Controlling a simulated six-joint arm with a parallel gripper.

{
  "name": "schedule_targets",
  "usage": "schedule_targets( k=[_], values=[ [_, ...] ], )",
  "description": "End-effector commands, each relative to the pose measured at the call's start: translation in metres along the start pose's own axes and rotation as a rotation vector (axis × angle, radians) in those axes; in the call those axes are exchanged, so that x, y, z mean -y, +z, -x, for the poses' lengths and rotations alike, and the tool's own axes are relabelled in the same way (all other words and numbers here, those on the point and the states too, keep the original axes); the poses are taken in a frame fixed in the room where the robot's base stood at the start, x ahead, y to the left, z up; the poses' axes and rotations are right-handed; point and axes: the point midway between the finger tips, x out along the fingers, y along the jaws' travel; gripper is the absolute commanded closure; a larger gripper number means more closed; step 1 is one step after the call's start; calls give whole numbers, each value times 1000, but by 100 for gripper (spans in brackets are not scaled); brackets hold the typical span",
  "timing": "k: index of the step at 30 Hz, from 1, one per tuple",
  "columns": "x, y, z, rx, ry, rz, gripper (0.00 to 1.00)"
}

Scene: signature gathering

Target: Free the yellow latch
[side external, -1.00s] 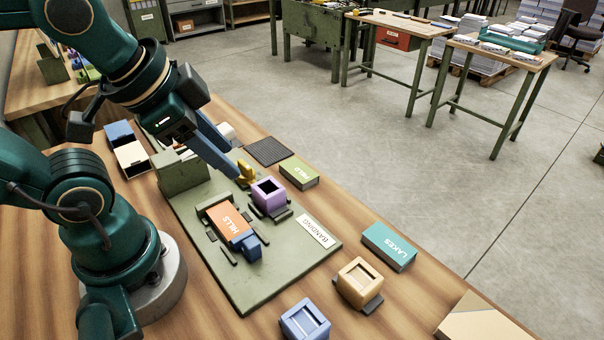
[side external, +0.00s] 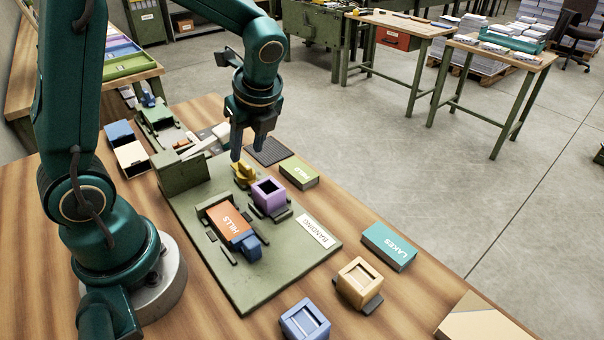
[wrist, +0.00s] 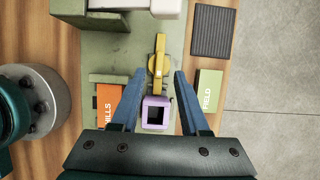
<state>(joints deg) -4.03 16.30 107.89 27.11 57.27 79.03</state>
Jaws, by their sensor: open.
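The yellow latch (side external: 245,174) is mounted on the green board (side external: 250,292), behind the purple square block (side external: 268,192). In the wrist view the yellow latch (wrist: 157,62) has a narrow arm pointing up the picture and a rounder middle. My gripper (side external: 248,158) points down above the latch area with its jaws apart and nothing between them. In the wrist view my gripper (wrist: 181,74) has its two blue fingers spread, with the purple block (wrist: 156,112) seen between them lower down. An orange HILLS block (side external: 230,225) lies in a holder on the board, with a blue piece at its front end.
A green FIELD block (side external: 299,172) and a dark ribbed pad (side external: 268,151) lie right of the latch. A teal LAKES block (side external: 388,246), a tan holder (side external: 359,284) and a blue holder (side external: 305,321) stand at the front. A green upright block (side external: 182,173) stands at the board's back left.

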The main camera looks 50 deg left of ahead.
Motion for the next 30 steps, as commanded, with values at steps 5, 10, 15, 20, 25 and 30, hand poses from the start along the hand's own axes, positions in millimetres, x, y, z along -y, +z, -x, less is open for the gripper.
schedule_targets(
  k=[5, 10, 15, 20, 25, 30],
  values=[
    [-2, 0, -24, -1, 5, 1, 55],
    [-1, 0, -40, 0, 3, 1, 55],
    [-1, 0, -45, 0, -1, 3, 55],
    [0, 0, -45, 0, -1, 3, 55],
    [0, 0, -45, 0, -1, 3, 100],
    [0, 0, -45, 0, -1, 4, 100]
  ],
)
